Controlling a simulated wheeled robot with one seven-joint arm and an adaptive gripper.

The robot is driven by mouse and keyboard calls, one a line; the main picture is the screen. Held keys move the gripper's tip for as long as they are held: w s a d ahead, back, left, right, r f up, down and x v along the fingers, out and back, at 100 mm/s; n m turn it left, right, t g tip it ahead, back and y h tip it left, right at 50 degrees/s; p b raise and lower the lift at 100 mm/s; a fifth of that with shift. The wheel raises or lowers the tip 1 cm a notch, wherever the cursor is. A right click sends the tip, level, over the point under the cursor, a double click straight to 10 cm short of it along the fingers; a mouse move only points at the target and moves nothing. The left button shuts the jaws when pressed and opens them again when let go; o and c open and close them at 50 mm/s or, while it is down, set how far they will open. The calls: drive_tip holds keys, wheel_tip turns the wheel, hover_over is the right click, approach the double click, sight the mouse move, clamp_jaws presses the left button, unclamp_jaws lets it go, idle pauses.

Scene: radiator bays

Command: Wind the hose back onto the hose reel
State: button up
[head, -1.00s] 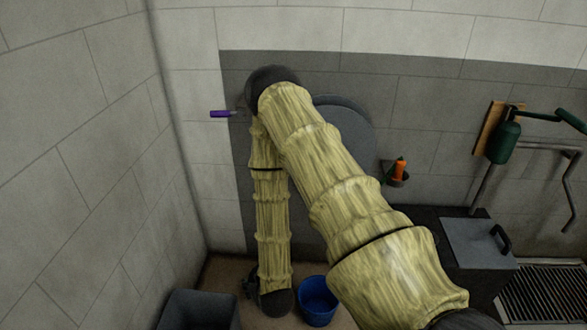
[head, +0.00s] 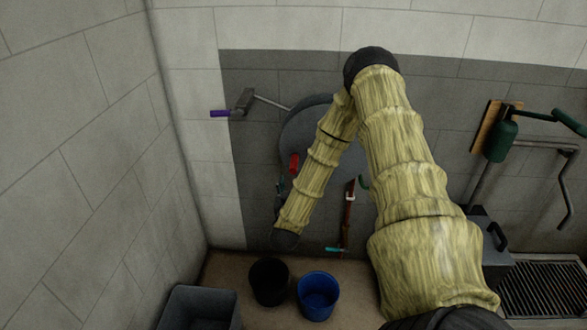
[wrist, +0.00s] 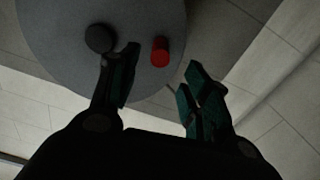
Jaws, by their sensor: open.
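The hose reel shows as a large grey disc (head: 296,132) on the wall, partly covered by my arm in the head view. A red knob (head: 294,163) stands out from its face. In the wrist view the grey disc (wrist: 60,45) fills the top, with a dark round hub and the red knob (wrist: 160,52). My gripper (wrist: 162,70) is open and empty, its fingers to either side of the knob's line; the knob shows in the gap, just ahead of the tips. My gripper is small and dark in the head view (head: 279,188). I cannot make out the hose for certain.
A purple-handled tool (head: 220,113) juts out left of the reel. A brown-red upright tool (head: 347,215) hangs right of it. Below stand a black bucket (head: 269,283), a blue bucket (head: 318,297) and a grey bin (head: 199,308). A green device (head: 504,140) and a grate (head: 545,290) are at right.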

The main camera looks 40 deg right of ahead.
sight(293, 169)
drive_tip(key=p+x, duration=0.2)
drive_tip(key=x, duration=0.7)
drive_tip(key=shift+w+d, duration=0.15)
clamp_jaws()
